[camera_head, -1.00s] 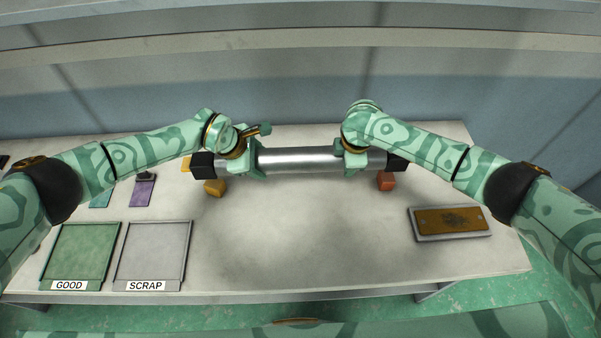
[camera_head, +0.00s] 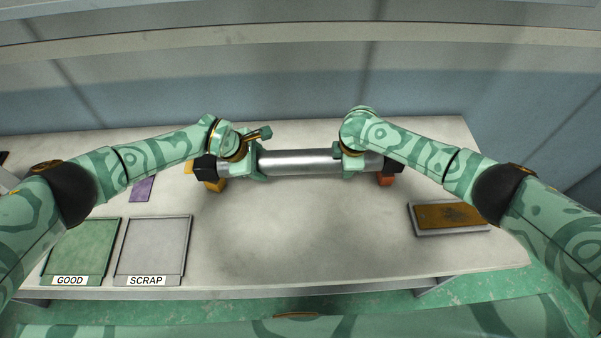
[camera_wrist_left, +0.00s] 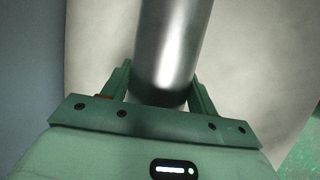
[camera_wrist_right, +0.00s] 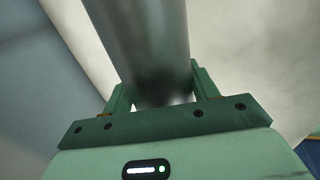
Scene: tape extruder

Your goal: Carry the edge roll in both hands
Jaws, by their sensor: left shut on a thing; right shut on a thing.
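The edge roll (camera_head: 302,161) is a long silver cylinder with dark ends, lying level across the back of the table. My left gripper (camera_head: 252,166) is shut around it near its left end, and my right gripper (camera_head: 351,161) near its right end. The left wrist view shows the roll (camera_wrist_left: 172,45) between the left fingers. The right wrist view shows it (camera_wrist_right: 145,45) between the right fingers. An orange block (camera_head: 214,185) and a red-orange block (camera_head: 386,180) show below the roll's ends. I cannot tell whether the roll touches them.
A green GOOD tray (camera_head: 80,250) and a grey SCRAP tray (camera_head: 153,248) lie at the front left. A purple piece (camera_head: 142,190) lies behind them. A brown plate in a pale tray (camera_head: 450,230) lies at the right. The table's front middle is clear.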

